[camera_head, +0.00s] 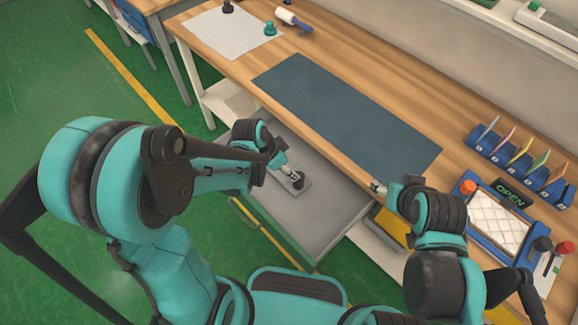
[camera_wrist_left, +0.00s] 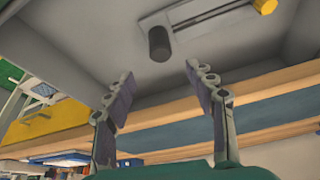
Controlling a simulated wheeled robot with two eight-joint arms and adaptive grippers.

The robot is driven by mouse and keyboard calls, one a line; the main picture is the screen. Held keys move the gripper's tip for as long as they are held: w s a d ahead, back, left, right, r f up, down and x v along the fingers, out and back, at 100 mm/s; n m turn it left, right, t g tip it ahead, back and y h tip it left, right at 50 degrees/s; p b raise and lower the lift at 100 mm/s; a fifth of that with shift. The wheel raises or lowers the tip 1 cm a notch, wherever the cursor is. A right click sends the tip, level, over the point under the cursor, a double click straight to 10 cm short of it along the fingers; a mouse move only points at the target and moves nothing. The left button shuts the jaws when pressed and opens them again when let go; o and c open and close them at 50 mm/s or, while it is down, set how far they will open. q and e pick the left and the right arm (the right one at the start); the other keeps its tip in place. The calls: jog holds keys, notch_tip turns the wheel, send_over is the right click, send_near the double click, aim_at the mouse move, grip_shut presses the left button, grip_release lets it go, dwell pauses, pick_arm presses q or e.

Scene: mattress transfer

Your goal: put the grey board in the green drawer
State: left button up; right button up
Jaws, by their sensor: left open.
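In the left wrist view, the board (camera_wrist_left: 205,22) carries the black knob (camera_wrist_left: 158,43) and a yellow knob (camera_wrist_left: 263,6). My left gripper (camera_wrist_left: 159,70) is open, its fingers apart on either side of the black knob's line, with nothing between them. In the head view, my left gripper (camera_head: 289,173) is over the board. My right gripper (camera_head: 377,187) is at the bench's front edge; its jaw opening is unclear.
A dark blue mat (camera_head: 345,115) lies on the wooden bench. At the right are a blue rack (camera_head: 515,165) with coloured pieces and a blue tray (camera_head: 497,222) holding a white quilted pad. A white sheet (camera_head: 228,35) lies at the far left. A yellow part (camera_head: 394,226) shows below the bench.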

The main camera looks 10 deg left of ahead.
pick_arm(q)
jog(key=s+a+r+n+t+y, duration=0.1)
jog(key=s+a+r+n+t, duration=0.1)
jog(key=s+a+r+n, duration=0.2)
jog(key=s+a+r+n+t+y, duration=0.2)
jog(key=s+a+r+n, duration=0.2)
jog(key=r, duration=0.6)
jog(key=shift+s+a+n, duration=0.2)
jog(key=shift+s+n, duration=0.5)
jog(key=shift+s, duration=0.25)
jog(key=shift+c, duration=0.3)
